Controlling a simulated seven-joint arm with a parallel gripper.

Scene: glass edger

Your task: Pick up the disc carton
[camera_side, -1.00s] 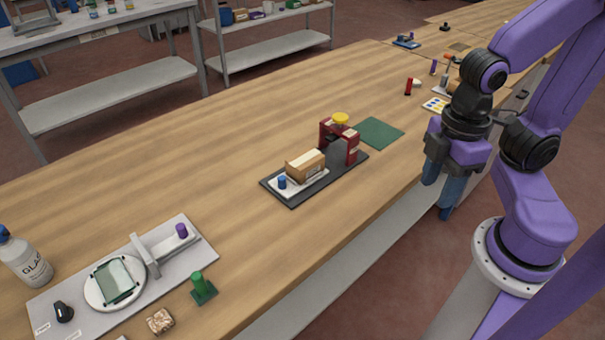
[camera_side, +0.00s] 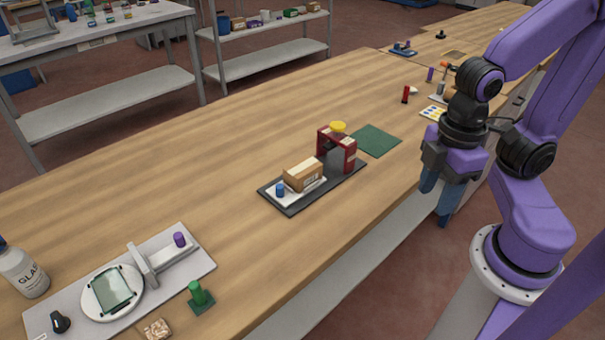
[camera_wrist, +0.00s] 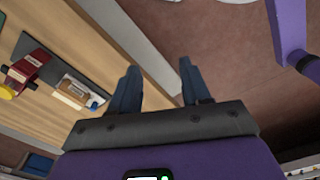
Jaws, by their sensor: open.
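The disc carton is most likely the brown cardboard box (camera_side: 303,174) with a pale label, lying on a white plate on a dark base in the middle of the bench. It also shows small in the wrist view (camera_wrist: 76,89). My gripper (camera_side: 437,203) hangs at the bench's front edge, to the right of the carton and well apart from it. In the wrist view its two blue fingers (camera_wrist: 158,85) are spread with nothing between them.
A red press-like frame (camera_side: 337,150) with a yellow top stands on the dark base (camera_side: 295,207), right behind the carton. A blue knob (camera_side: 280,190) is at the carton's left. A green mat (camera_side: 376,140) lies behind. A grey edging machine (camera_side: 195,262) sits front left.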

